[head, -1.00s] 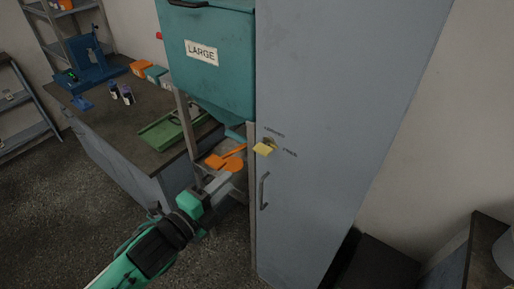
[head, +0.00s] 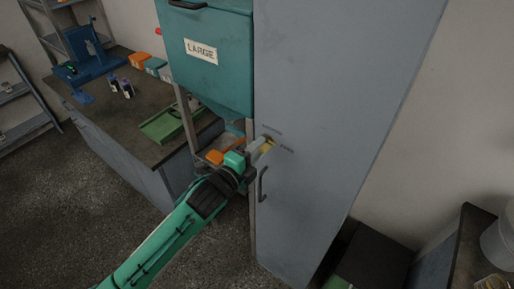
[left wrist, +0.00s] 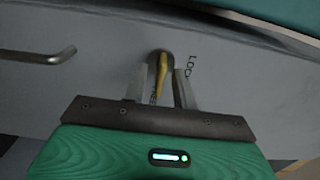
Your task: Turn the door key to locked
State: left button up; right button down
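The yellow door key (head: 267,147) sits in the lock on the front of the tall grey cabinet (head: 310,110). My left gripper (head: 264,146) is at the key in the head view and partly covers it. In the left wrist view the key (left wrist: 161,76) shows nearly edge-on between the two fingertips of my left gripper (left wrist: 162,84). The fingers are apart, with a visible gap beside the key, so the gripper looks open around it. Lettering beginning "LOC" (left wrist: 191,69) is on the door to the right of the key. My right gripper is not in view.
A vertical door handle (head: 262,184) is just below the key; it also shows in the left wrist view (left wrist: 38,55). A teal bin marked LARGE (head: 207,60) hangs left of the cabinet. A dark workbench (head: 120,118) stands further left.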

pick_arm(q)
grip_shut()
jog(key=shift+n, duration=0.3)
jog(key=shift+n+p, duration=2.6)
jog(key=shift+n, duration=6)
jog(key=shift+f, duration=0.1)
